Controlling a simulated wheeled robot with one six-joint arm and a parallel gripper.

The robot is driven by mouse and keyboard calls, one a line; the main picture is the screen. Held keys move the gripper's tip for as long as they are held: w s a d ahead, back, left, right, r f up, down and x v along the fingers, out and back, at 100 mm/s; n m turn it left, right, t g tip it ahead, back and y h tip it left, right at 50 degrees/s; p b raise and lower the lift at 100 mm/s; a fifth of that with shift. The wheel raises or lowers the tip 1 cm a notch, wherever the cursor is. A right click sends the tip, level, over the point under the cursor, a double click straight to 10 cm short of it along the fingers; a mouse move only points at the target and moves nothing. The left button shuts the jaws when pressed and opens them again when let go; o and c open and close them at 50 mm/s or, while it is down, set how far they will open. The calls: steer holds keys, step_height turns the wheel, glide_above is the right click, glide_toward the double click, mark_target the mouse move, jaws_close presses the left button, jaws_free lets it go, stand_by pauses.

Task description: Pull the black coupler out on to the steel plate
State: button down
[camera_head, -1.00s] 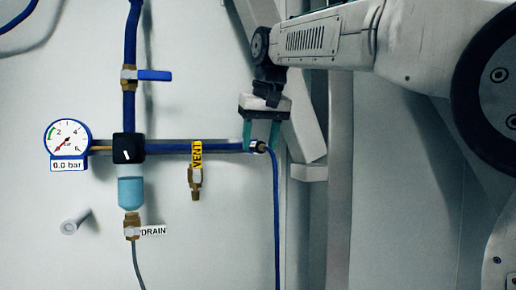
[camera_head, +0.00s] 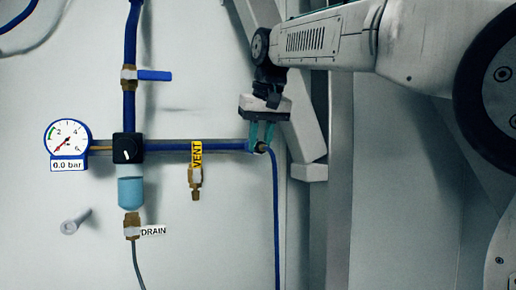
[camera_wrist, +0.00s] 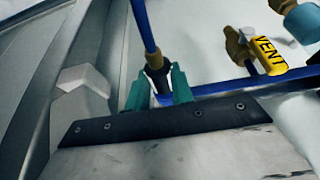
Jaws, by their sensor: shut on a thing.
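The black coupler (camera_head: 262,147) is at the right end of the blue horizontal pipe, mostly hidden by the fingers. It shows in the wrist view (camera_wrist: 158,78) as a dark cylinder with a brass collar and a blue hose (camera_wrist: 143,25) at its end. My gripper (camera_head: 259,143) comes down from above, its two teal fingers (camera_wrist: 158,92) shut on either side of the coupler. In the head view the blue hose (camera_head: 276,220) hangs down from the coupler. I cannot pick out the steel plate with certainty.
Left of the gripper are the yellow VENT valve (camera_head: 196,165), the black regulator (camera_head: 128,148), its light-blue bowl (camera_head: 131,191) and a gauge (camera_head: 68,138) reading 0.0 bar. A blue-handled valve (camera_head: 153,75) is above. Grey frame posts (camera_head: 339,190) stand to the right.

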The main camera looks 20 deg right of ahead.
mark_target(265, 149)
steer(key=shift+s, duration=0.15)
steer(key=shift+s, duration=1.85)
